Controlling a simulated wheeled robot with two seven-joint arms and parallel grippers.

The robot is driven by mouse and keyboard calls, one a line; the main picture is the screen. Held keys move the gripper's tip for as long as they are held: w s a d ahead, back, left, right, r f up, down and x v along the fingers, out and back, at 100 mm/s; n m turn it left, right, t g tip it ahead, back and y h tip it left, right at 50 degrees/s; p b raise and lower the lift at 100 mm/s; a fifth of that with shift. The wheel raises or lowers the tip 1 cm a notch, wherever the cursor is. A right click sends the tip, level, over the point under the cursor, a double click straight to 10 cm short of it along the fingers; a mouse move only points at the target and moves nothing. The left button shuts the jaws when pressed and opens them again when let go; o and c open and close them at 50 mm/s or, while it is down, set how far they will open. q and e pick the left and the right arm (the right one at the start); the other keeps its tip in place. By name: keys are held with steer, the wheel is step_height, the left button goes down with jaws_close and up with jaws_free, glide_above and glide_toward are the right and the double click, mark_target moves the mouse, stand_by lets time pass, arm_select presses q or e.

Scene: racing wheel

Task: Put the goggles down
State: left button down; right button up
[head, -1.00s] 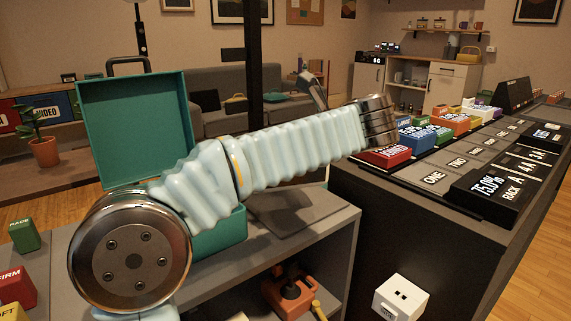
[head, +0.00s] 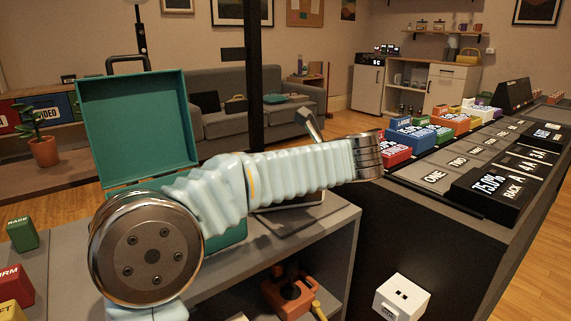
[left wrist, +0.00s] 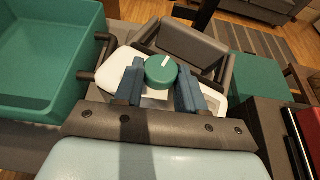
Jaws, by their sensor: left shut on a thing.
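In the left wrist view, my left gripper (left wrist: 160,85) has its two blue fingers shut on the goggles (left wrist: 122,60). They have white sides, a grey front part and a green round knob (left wrist: 161,71) between the fingers. In the head view my left forearm hides the gripper and most of what it holds. A grey piece (head: 309,124) sticks up behind the forearm; I cannot tell what it belongs to. The goggles are over the grey bench, but contact with it cannot be told. My right gripper is not in view.
An open green case (head: 136,125) stands on the grey bench (head: 335,222), left of the goggles in the left wrist view (left wrist: 45,60). A dark flat pad (head: 290,222) lies on the bench. A black console (head: 440,215) with coloured blocks stands right. An orange joystick (head: 288,290) sits below.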

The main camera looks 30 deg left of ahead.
arm_select(q)
steer(key=c, duration=0.7)
jaws_free()
steer(key=shift+o, duration=0.2)
steer(key=shift+d+r+p, duration=0.2)
steer(key=shift+r+p, duration=0.1)
steer(key=shift+p, duration=0.05)
steer(key=v, duration=1.1)
steer(key=shift+s+d, duration=0.25)
